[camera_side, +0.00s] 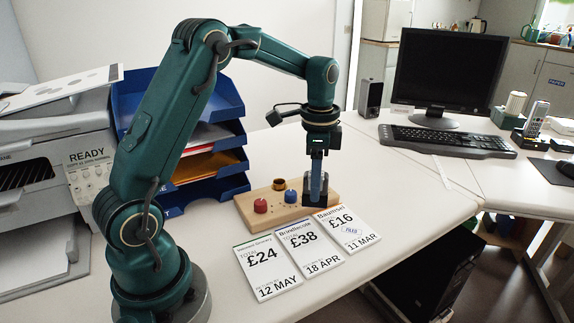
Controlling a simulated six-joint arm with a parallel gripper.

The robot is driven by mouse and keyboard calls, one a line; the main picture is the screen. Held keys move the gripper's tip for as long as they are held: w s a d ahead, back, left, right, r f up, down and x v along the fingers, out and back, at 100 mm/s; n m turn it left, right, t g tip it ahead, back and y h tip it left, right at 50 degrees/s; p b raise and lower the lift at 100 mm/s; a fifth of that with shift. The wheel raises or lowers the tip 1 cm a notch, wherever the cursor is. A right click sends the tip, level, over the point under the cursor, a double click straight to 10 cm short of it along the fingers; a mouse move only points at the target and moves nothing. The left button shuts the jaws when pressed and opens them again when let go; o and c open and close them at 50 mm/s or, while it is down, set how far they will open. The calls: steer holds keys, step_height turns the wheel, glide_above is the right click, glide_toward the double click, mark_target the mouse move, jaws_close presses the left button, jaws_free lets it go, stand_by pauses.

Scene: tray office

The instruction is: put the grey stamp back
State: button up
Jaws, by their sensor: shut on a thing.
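My gripper (316,192) points straight down over the right end of the wooden stamp board (279,218). It is shut on the grey stamp, which is mostly hidden by the fingers. The fingers are low, at or just above the board; I cannot tell whether the stamp touches it. A red stamp (260,206) stands on the left part of the board.
Blue letter trays (222,190) and a printer (50,150) stand left. A keyboard (445,140) lies right.

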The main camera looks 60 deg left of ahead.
steer(key=s+a+n, duration=0.1)
steer(key=s, duration=0.1)
steer(key=s+a+n, duration=0.1)
steer(key=s+a, duration=0.1)
steer(key=s, duration=0.1)
steer(key=s+a+n, duration=0.1)
steer(key=s+a, duration=0.1)
steer(key=shift+s+a+r, duration=0.1)
steer(key=shift+s+r, duration=0.15)
steer(key=shift+r, duration=0.05)
steer(key=s+a+n, duration=0.4)
steer(key=s+n, duration=0.1)
steer(key=s, duration=0.5)
steer(key=shift+s+d+f, duration=0.1)
steer(key=shift+f, duration=1.6)
steer(key=shift+d+f, duration=0.1)
steer(key=shift+f, duration=1.55)
steer(key=shift+f, duration=0.2)
steer(key=o, duration=1.1)
steer(key=shift+c, duration=0.2)
steer(key=shift+r, duration=0.1)
